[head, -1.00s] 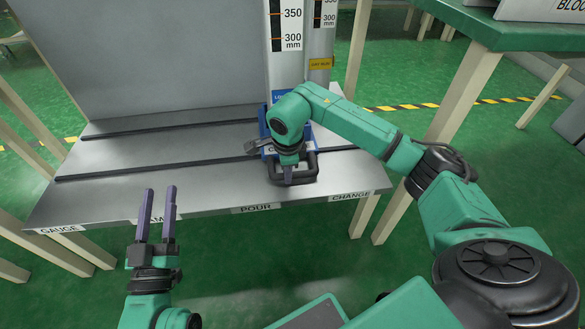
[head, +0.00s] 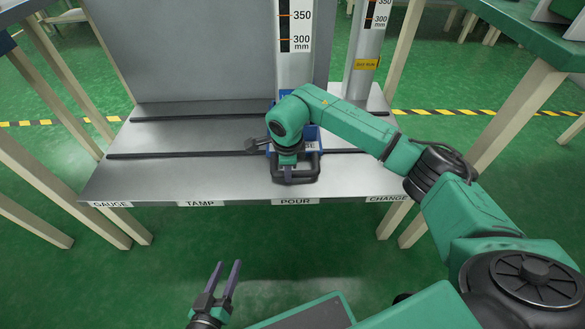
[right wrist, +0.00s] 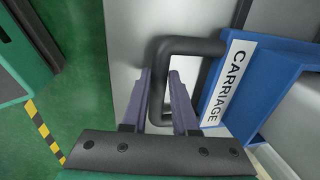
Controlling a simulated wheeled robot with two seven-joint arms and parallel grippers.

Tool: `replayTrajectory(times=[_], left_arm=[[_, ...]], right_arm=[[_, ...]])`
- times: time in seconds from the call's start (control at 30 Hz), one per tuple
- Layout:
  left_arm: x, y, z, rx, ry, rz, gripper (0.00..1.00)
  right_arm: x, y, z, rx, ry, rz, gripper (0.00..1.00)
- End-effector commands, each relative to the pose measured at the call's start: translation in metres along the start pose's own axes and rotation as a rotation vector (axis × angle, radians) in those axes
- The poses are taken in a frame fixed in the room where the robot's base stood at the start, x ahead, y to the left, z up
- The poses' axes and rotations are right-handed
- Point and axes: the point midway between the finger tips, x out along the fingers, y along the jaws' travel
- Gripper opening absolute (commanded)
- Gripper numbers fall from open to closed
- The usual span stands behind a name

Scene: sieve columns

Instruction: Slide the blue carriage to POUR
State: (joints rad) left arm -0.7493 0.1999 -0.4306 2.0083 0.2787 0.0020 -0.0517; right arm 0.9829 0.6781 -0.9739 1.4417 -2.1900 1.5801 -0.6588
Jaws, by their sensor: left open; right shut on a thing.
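The blue carriage (head: 315,137) sits on the grey bench top (head: 225,185), and a tall column with a millimetre scale (head: 295,70) rises behind it. Its black handle (head: 309,172) faces me, in line with the POUR label (head: 296,201) on the bench's front edge. My right gripper (head: 288,172) is shut on this handle and hides part of the carriage. In the right wrist view the fingers (right wrist: 160,85) straddle the handle bar (right wrist: 190,46), beside the white CARRIAGE label (right wrist: 228,82). My left gripper (head: 227,264) is open and empty, in front of the bench.
Dark rails (head: 185,152) run left to right along the bench. The GAUGE (head: 110,204) and TAMP (head: 199,203) labels lie left of POUR, CHANGE (head: 386,198) right. A second column (head: 368,85) with a yellow tag stands behind right. A green table (head: 530,35) stands at right.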

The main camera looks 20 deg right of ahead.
Motion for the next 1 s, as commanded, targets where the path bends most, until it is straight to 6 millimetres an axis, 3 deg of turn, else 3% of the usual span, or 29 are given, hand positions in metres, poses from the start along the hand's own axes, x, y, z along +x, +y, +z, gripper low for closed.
replayTrajectory(times=[0.47, 0.5, 0.53, 0.87, 1.0], left_arm=[[-0.003, 0.001, 0.008, -0.007, -0.021, -0.002, 0.5], [-0.003, 0.001, 0.008, -0.007, -0.021, -0.002, 0.5], [-0.003, 0.001, 0.008, -0.007, -0.021, -0.002, 0.5], [-0.004, 0.001, 0.007, -0.007, -0.02, -0.002, 0.5], [-0.007, 0.004, 0.0, -0.006, -0.03, -0.002, 0.5]], right_arm=[[0.001, 0.001, 0.002, -0.001, 0.001, 0.003, 0.0], [0.001, 0.001, 0.002, -0.001, 0.001, 0.003, 0.42], [0.001, 0.001, 0.002, -0.001, 0.001, 0.003, 0.54], [-0.001, 0.0, 0.002, 0.0, 0.001, 0.001, 0.57], [-0.021, -0.002, 0.002, 0.0, -0.001, -0.002, 0.57]])
